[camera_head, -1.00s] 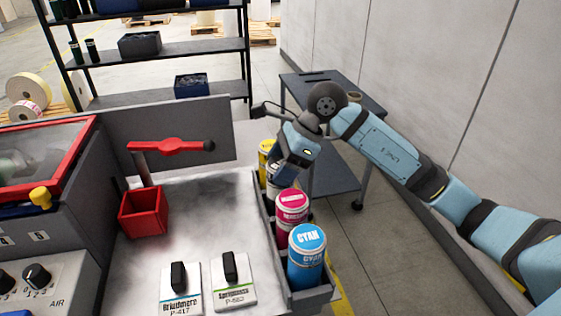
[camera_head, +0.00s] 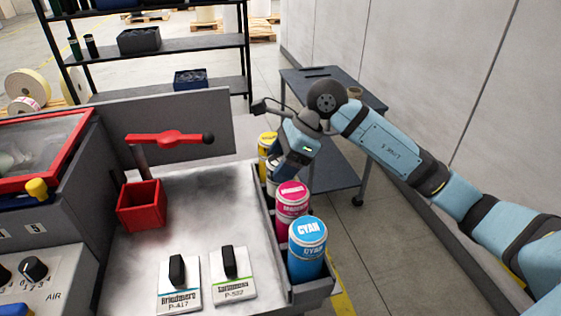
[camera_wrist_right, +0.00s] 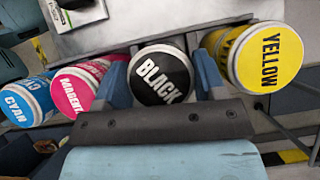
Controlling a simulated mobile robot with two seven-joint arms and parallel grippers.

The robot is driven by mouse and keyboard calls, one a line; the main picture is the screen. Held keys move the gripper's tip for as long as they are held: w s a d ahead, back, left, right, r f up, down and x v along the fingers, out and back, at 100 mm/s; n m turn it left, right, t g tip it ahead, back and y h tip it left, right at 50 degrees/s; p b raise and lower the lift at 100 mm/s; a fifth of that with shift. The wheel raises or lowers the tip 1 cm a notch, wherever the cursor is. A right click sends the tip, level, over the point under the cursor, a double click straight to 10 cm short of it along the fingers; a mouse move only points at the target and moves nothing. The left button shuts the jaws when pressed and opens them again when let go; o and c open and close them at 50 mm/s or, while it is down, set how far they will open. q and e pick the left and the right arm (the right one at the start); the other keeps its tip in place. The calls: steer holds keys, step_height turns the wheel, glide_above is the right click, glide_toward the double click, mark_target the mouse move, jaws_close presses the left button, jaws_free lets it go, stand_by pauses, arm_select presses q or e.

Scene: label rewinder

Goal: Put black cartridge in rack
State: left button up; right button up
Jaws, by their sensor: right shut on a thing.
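The black cartridge (camera_wrist_right: 160,78) shows its round black lid with a pale rim in the right wrist view. The two fingers of my right gripper (camera_wrist_right: 162,82) are on either side of it and shut on it. In the head view my right gripper (camera_head: 281,172) is over the grey rack (camera_head: 314,294), between the yellow and magenta cartridges, and mostly hides the black one. The black cartridge is in line with the others. I cannot tell whether its base rests on the rack floor. My left gripper is not in view.
The magenta cartridge (camera_head: 292,203) and cyan cartridge (camera_head: 307,250) stand in the rack nearer me; the yellow cartridge (camera_head: 265,144) stands at its far end. A red box (camera_head: 141,206) and two label plates are on the metal table. A dark cart (camera_head: 335,165) stands behind.

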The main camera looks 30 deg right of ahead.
steer(key=o, duration=1.5)
steer(key=v, duration=1.4)
steer(key=shift+b, duration=0.4)
